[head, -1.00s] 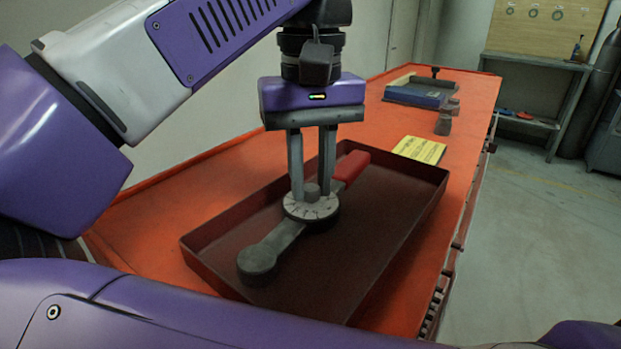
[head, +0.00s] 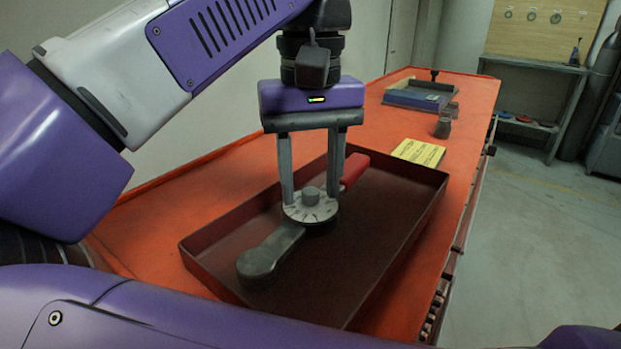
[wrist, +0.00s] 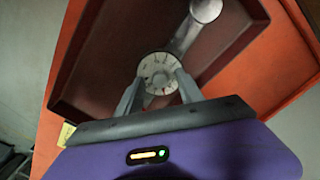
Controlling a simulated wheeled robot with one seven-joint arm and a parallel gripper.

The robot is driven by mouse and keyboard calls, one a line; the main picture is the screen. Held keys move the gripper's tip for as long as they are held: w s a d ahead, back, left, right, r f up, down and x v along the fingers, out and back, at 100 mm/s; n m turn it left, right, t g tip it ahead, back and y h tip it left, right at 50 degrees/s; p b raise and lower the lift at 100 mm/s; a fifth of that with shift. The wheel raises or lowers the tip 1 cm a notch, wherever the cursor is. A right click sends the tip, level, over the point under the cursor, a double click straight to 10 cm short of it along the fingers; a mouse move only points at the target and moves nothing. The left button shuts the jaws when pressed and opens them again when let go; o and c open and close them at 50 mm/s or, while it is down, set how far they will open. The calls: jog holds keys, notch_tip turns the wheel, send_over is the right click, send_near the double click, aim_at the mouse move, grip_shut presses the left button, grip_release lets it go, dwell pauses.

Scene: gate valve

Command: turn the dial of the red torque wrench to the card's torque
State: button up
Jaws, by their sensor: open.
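The torque wrench (head: 268,252) lies in a dark red tray (head: 408,240), its grey round head toward me and its red handle (head: 354,168) pointing away. Its pale dial (head: 298,211) has dark marks and a grey knob (head: 310,195) on top; the marks are too small to read. My gripper (head: 312,192) points down over the dial, open, one finger on each side of the knob with gaps visible. In the wrist view the dial (wrist: 158,66) shows just beyond the fingertips. The yellow card (head: 418,152) lies on the orange bench behind the tray; its text is not legible.
The tray walls surround the wrench. On the orange bench (head: 210,180), small grey parts (head: 443,125) and a blue item (head: 415,98) stand farther back. A grey shelf and gas cylinder (head: 604,85) are at the far right.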

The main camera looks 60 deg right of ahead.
aim_at(312, 191)
notch_tip(312, 191, up, 8)
jog(key=shift+f+p, duration=0.1)
jog(key=shift+p, duration=0.75)
